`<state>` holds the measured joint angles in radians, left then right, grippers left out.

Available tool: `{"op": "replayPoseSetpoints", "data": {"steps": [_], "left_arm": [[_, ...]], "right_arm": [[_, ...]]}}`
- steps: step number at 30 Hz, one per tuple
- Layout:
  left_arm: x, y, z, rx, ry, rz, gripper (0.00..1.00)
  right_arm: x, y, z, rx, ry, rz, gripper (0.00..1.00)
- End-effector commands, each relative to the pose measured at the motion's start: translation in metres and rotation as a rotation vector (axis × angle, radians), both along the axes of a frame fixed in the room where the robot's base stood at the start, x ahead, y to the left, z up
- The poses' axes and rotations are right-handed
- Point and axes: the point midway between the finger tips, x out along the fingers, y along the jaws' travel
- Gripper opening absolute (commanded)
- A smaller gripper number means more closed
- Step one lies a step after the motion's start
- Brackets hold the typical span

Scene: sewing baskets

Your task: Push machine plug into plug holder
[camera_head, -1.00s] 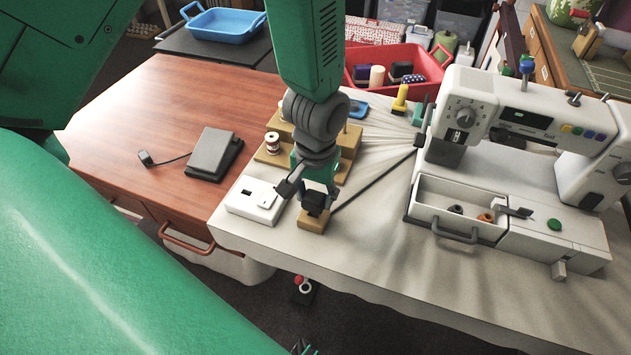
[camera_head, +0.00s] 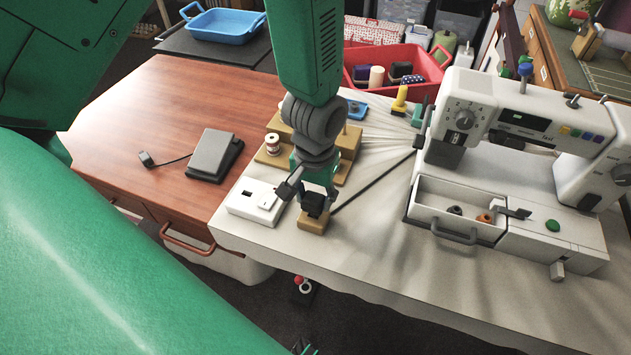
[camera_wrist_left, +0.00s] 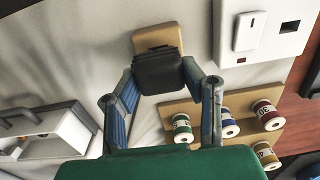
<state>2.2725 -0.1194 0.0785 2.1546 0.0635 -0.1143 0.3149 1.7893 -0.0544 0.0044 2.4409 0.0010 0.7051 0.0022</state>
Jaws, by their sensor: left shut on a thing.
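The black machine plug (camera_head: 314,204) sits upright on a small wooden block (camera_head: 312,224) near the front edge of the table. Its dark cord runs right to the sewing machine (camera_head: 470,105). My left gripper (camera_head: 312,194) comes down from above and is shut on the plug. In the left wrist view the fingers hold the plug (camera_wrist_left: 158,73) from both sides, with the wooden block (camera_wrist_left: 157,37) right against it. The plug's underside is hidden, so I cannot tell how deep it sits. My right gripper is not in view.
A white socket box (camera_head: 252,203) with a switch is just left of the block. Behind my gripper stands a wooden spool rack (camera_head: 345,165). An open machine drawer (camera_head: 455,212) is to the right. The front table edge is close.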

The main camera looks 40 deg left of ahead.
Motion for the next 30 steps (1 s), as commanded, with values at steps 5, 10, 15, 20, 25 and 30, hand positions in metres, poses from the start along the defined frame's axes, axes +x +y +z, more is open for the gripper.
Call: {"op": "replayPoseSetpoints", "data": {"steps": [5, 10, 15, 20, 25, 30], "left_arm": [[-0.0001, 0.0011, -0.0008, -0.001, 0.001, 0.001, 0.0], [-0.0002, -0.0001, -0.0004, 0.001, 0.001, 0.001, 0.0], [-0.0003, -0.0011, 0.0, 0.002, 0.001, 0.001, 0.0], [-0.0002, -0.0042, 0.0004, 0.004, 0.001, -0.001, 0.0], [-0.0005, -0.0081, 0.0002, 0.006, 0.0, -0.001, 0.0], [-0.0005, -0.0082, -0.0006, 0.006, 0.0, 0.0, 0.0]], "right_arm": [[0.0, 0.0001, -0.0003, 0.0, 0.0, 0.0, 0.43], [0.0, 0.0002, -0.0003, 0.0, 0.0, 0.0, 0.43], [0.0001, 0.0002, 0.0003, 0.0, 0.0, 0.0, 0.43], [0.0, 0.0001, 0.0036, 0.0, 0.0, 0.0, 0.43], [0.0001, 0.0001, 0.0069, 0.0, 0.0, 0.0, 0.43], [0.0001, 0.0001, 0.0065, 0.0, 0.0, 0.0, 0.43]]}}
